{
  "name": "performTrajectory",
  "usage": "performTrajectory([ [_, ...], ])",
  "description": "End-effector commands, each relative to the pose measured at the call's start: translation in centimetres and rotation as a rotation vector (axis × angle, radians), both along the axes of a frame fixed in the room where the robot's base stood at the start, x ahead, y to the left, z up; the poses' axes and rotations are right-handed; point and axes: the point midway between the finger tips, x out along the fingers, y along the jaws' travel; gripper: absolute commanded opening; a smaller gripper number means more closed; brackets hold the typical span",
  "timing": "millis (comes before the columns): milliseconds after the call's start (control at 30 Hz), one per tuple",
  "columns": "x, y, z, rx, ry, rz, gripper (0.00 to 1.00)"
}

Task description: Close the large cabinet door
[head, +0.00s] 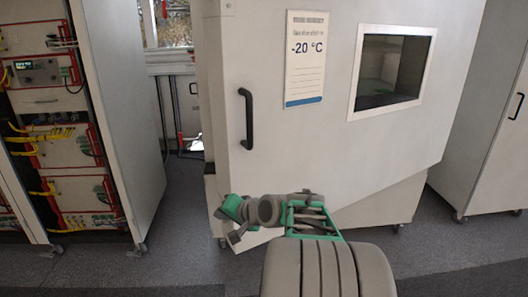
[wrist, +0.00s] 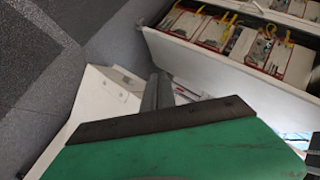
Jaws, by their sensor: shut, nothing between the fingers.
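The large cabinet door (head: 290,150) is a pale panel in the middle of the head view, with a black bar handle (head: 246,118), a "-20 °C" sign and a window. Its lower edge slants away from the cabinet base (head: 385,205), so it looks ajar. My gripper (head: 236,236) is low at the door's bottom left corner, below the handle. In the wrist view its dark finger (wrist: 156,92) is beside a white panel edge (wrist: 100,92), probably the door. The gripper is shut and empty. I cannot tell whether it touches the door.
An open rack (head: 60,150) with red-framed units and yellow cables stands at the left; it also shows in the wrist view (wrist: 235,40). Another pale cabinet (head: 490,130) on casters stands at the right. Grey floor (head: 180,225) is clear between the rack and the door.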

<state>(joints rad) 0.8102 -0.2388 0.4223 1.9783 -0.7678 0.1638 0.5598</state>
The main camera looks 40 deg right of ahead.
Motion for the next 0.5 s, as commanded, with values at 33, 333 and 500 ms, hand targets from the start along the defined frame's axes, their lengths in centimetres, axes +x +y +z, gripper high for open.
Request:
performTrajectory([
  [33,-0.2,-5.3,1.6,0.114,-0.1,-0.12,0.0],
  [333,-6.2,-20.8,8.4,0.51,-0.549,-0.434,0.0],
  [500,-4.6,-21.2,8.9,0.522,-0.562,-0.435,0.0],
])
